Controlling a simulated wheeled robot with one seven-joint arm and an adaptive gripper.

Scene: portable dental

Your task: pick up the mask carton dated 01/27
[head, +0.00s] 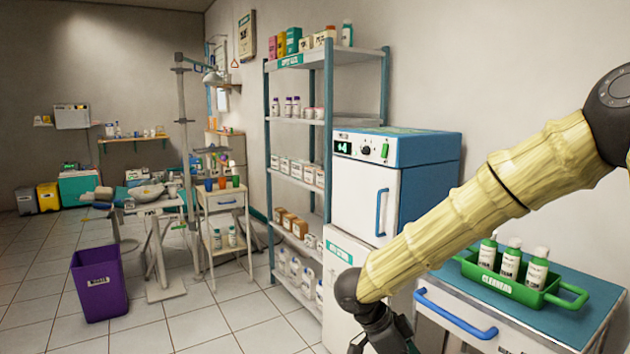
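A row of small white cartons (297,170) with dark labels stands on a middle shelf of the rack in the head view. More boxes, pink, yellow, green and pale (318,39), stand on the top shelf. The print is too small to read, so I cannot tell which carton, if any, is the mask carton dated 01/27. My gripper (385,342) is at the bottom edge, low and to the right of the rack, apart from the cartons. It is dark and cut off by the frame, so its fingers and any opening are hidden.
The blue-posted rack (270,150) stands by a white and blue cabinet (368,185). A green bottle tray (505,283) sits on a counter (570,318) at right. A purple bin (98,284), trolley (222,197) and dental chair (150,192) stand left. Tiled floor (230,318) before the rack is clear.

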